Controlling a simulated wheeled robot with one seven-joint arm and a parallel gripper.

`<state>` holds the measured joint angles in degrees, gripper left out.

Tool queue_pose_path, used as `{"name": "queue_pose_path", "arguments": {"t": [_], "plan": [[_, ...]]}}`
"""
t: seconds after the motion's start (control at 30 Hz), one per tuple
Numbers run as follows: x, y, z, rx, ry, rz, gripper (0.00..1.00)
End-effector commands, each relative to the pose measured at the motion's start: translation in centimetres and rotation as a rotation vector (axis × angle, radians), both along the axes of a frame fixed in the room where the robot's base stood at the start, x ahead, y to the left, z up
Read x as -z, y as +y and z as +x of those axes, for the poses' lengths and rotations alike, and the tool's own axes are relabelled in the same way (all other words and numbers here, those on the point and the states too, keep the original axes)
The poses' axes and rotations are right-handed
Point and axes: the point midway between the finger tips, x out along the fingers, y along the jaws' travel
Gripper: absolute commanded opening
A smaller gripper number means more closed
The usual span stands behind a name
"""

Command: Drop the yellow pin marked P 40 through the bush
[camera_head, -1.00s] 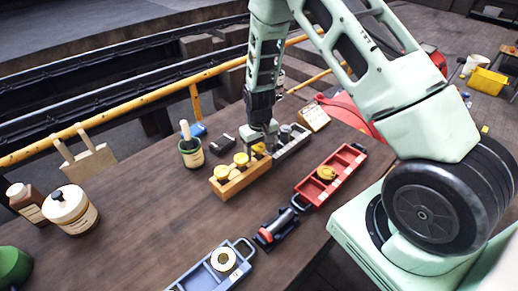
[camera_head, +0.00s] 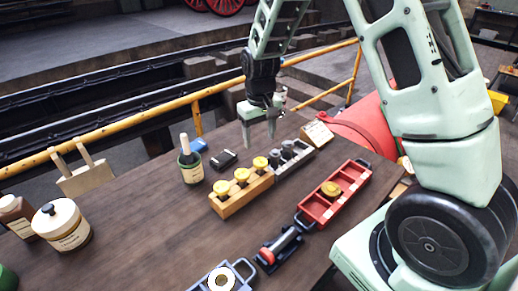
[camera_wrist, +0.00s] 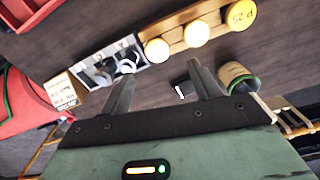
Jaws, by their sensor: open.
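Three yellow-topped pins stand in a wooden rack (camera_head: 233,208): a near one (camera_head: 221,188), a middle one (camera_head: 241,175) and a far one (camera_head: 260,162). The wrist view shows their round tops, and "P 25" reads beside the end pin (camera_wrist: 240,16). I cannot read P 40 anywhere. Another yellow piece (camera_head: 331,188) lies in the red tray (camera_head: 318,211). A pale ring (camera_head: 221,279), possibly the bush, sits in the blue tray (camera_head: 246,268) at the bottom edge. My gripper (camera_head: 259,142) is open and empty above and behind the rack; its fingers also show in the wrist view (camera_wrist: 160,78).
A green pot with a brush (camera_head: 191,170), a small black item (camera_head: 223,159) and a white-lidded jar (camera_head: 63,226) stand left. A red-handled tool (camera_head: 277,249) lies between the trays.

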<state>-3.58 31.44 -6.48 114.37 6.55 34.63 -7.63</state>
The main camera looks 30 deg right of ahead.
Motion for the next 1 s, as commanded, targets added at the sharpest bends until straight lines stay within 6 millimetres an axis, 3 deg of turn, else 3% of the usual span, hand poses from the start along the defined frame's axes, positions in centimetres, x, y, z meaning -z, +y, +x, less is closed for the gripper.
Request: {"name": "queue_pose_path", "arguments": {"t": [0.07,0.17,0.3,0.4,0.5,0.63,0.77,1.0], "plan": [[-1.4,2.7,-1.1,-0.043,-0.005,0.021,0.62],[-3.8,7.9,-4.4,-0.140,-0.010,0.060,0.62],[-7.3,15.3,-12.4,-0.330,-0.010,0.098,0.62],[-8.8,18.3,-18.4,-0.461,-0.011,0.096,0.62],[-9.6,19.4,-23.4,-0.566,-0.014,0.080,0.62],[-9.8,19.6,-27.2,-0.647,-0.019,0.057,0.62],[-9.8,19.5,-28.4,-0.674,-0.020,0.047,0.62],[-9.8,19.5,-28.4,-0.673,-0.020,0.047,0.62]]}}
